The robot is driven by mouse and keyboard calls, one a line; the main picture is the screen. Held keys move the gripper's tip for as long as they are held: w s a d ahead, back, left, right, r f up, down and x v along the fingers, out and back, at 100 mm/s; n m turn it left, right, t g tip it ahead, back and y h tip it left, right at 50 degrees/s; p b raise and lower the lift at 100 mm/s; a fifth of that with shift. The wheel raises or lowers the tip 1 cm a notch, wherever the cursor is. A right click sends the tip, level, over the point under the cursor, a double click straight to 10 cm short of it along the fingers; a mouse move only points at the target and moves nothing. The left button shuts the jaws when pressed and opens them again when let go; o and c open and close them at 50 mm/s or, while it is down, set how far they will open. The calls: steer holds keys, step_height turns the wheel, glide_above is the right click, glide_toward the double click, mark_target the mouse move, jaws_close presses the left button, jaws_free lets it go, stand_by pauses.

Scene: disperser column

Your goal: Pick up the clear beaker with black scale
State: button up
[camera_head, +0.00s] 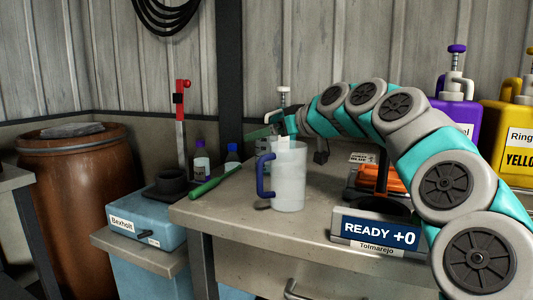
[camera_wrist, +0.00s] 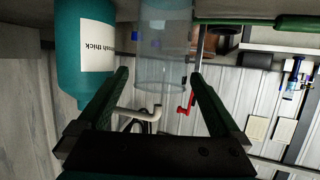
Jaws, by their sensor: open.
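In the wrist view, which is upside down, a clear cylindrical vessel (camera_wrist: 165,62) stands between and beyond my fingers; it looks like the clear beaker. Its black scale is too faint to read. My gripper (camera_wrist: 160,82) is open, with a dark green finger on each side of the vessel and no visible grip on it. In the head view my gripper (camera_head: 262,132) is low over the table, partly hidden behind a translucent jug (camera_head: 290,180) with a blue handle. I cannot clearly make out the beaker there; the jug covers much of that spot.
A teal pump bottle (camera_wrist: 85,55) stands close beside one finger. A green bat-like tool (camera_head: 215,182) lies at the table's left edge. A READY sign (camera_head: 375,232) stands at the front right. Purple (camera_head: 455,112) and yellow (camera_head: 510,125) containers stand behind my arm.

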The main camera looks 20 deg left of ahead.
steer(key=shift+w+a+f, duration=0.1)
steer(key=shift+a, duration=0.15)
steer(key=shift+d, duration=0.1)
jaws_close()
stand_by(0.6)
